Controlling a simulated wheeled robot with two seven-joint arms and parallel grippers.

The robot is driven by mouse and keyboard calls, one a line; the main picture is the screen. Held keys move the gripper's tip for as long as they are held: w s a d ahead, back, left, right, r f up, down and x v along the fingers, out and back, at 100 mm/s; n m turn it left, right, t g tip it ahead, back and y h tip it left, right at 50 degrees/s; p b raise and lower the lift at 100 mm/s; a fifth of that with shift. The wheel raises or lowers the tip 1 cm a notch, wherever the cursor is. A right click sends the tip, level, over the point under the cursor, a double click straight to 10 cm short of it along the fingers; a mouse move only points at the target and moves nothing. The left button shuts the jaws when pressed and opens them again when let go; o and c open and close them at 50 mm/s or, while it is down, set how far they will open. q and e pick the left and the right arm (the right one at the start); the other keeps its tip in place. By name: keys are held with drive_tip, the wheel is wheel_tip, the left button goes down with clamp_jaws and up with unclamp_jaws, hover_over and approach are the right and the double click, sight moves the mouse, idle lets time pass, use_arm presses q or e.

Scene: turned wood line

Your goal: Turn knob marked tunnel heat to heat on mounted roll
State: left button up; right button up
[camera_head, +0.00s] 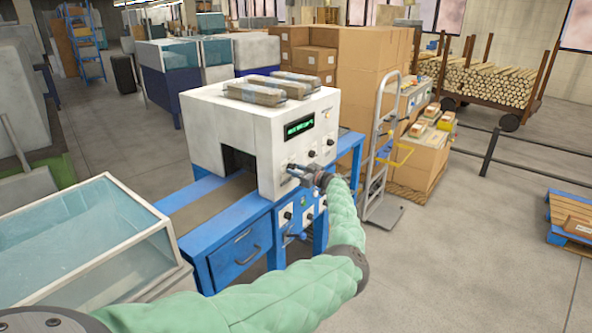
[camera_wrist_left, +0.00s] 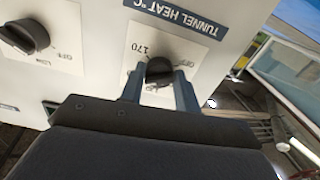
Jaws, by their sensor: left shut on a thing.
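The tunnel heat knob (camera_wrist_left: 159,70) is a dark round knob on a white plate in the left wrist view, under a blue "TUNNEL HEAT °C" label (camera_wrist_left: 172,14). The marks "170" and "OFF" show beside it. My left gripper (camera_wrist_left: 160,84) is shut on this knob, one finger on each side. In the head view my left gripper (camera_head: 296,171) reaches the front panel of the white tunnel machine (camera_head: 222,113), low on its left side. The fingers hide part of the knob there. My right gripper is not in view.
Another dark knob (camera_wrist_left: 25,36) with "LOW" and "OFF" marks sits beside it. A green display (camera_head: 299,126) is above. Wrapped rolls (camera_head: 254,93) lie on top of the machine. A hand truck (camera_head: 385,150) stands to the right. Grey floor (camera_head: 455,260) is clear.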

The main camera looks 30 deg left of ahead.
use_arm(q)
drive_tip(key=shift+d+f, duration=0.1)
drive_tip(key=shift+f, duration=0.05)
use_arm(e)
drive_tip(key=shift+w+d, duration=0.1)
use_arm(q)
drive_tip(key=o, duration=1)
drive_tip(key=shift+w, duration=0.1)
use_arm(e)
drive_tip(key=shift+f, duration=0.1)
use_arm(q)
drive_tip(key=shift+s+d+b, duration=0.2)
drive_tip(key=shift+d+b, duration=0.55)
drive_tip(key=shift+d, duration=1.2)
drive_tip(key=shift+s+d+b, duration=0.15)
drive_tip(key=shift+d+b, duration=0.55)
drive_tip(key=shift+d, duration=1.2)
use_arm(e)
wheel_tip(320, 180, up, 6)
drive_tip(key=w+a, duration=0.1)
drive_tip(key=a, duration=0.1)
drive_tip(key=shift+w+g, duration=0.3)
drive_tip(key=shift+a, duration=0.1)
